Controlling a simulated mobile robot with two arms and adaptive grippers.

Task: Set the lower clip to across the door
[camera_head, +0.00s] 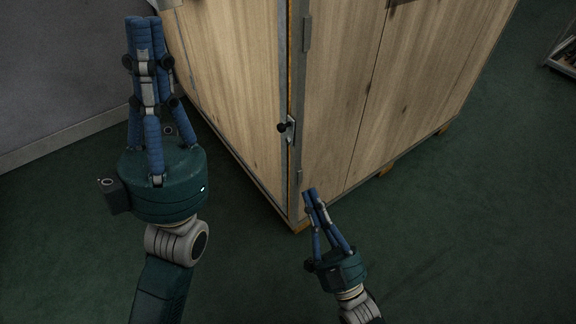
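The lower clip (290,129) is a small metal piece with a dark round knob, on the metal-edged front corner of the wooden dryer cabinet (340,90). Its knob sticks out to the left, but the clip is too small to tell its exact turn. My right gripper (311,191) is below the clip and slightly right, near the cabinet's bottom corner. Its fingers are together with nothing between them. My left gripper (146,20) is raised at the upper left, apart from the clip. Its fingers point up, close together and empty.
Metal hinges (306,34) run along the corner strip. The cabinet stands on wooden blocks (387,168) on a green floor (460,230), which is open in front and to the right. A grey wall (60,70) is at the left and a rack (563,55) at the far right.

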